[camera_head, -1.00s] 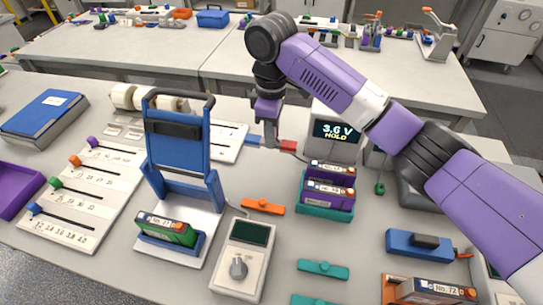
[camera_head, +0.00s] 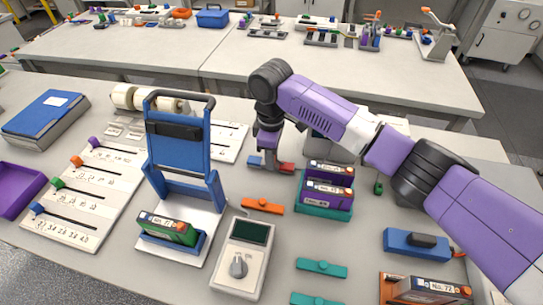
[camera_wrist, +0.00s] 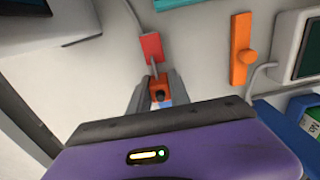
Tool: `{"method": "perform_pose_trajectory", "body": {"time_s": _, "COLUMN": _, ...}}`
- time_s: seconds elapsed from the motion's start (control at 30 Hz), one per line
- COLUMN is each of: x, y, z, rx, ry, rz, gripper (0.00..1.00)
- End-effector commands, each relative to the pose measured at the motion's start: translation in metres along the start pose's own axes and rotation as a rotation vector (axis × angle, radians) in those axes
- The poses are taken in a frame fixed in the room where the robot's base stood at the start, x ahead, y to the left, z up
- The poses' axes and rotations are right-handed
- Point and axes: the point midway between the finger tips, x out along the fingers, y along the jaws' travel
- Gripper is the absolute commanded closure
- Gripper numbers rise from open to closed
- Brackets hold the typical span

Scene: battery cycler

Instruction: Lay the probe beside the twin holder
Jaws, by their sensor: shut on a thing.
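The probe is a slim piece with a red block (camera_head: 287,167) at its right end and a blue part (camera_head: 254,162) at its left. My gripper (camera_head: 270,164) is shut on its middle, low over the table; whether the probe touches the table I cannot tell. The twin holder is a teal tray (camera_head: 327,212) with two purple packs (camera_head: 327,192) in it, just right of the probe. In the wrist view the red block (camera_wrist: 151,47) lies beyond my fingertips (camera_wrist: 160,92), which grip an orange-red part with a black knob.
An orange strip with a knob (camera_head: 262,206) lies in front of the probe. A blue press stand (camera_head: 180,150) stands to the left, a grey meter (camera_head: 243,262) in front. A display box (camera_head: 340,150) is behind, partly hidden by my arm.

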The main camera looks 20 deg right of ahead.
Motion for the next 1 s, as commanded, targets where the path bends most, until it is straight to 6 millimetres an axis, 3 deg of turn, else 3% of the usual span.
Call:
{"method": "perform_pose_trajectory", "body": {"time_s": 0.07, "x": 0.002, "y": 0.000, "z": 0.000, "rx": 0.000, "ry": 0.000, "rz": -0.001, "gripper": 1.00}}
{"method": "perform_pose_trajectory", "body": {"time_s": 0.1, "x": 0.002, "y": 0.000, "z": 0.000, "rx": -0.001, "ry": 0.000, "rz": 0.000, "gripper": 0.71}}
{"method": "perform_pose_trajectory", "body": {"time_s": 0.2, "x": 0.002, "y": 0.000, "z": 0.000, "rx": 0.000, "ry": 0.000, "rz": 0.000, "gripper": 0.55}}
{"method": "perform_pose_trajectory", "body": {"time_s": 0.63, "x": -0.007, "y": 0.000, "z": -0.001, "rx": 0.000, "ry": 0.002, "rz": 0.001, "gripper": 0.55}}
{"method": "perform_pose_trajectory", "body": {"time_s": 1.0, "x": -0.077, "y": 0.000, "z": -0.001, "rx": -0.002, "ry": 0.003, "rz": 0.002, "gripper": 0.55}}
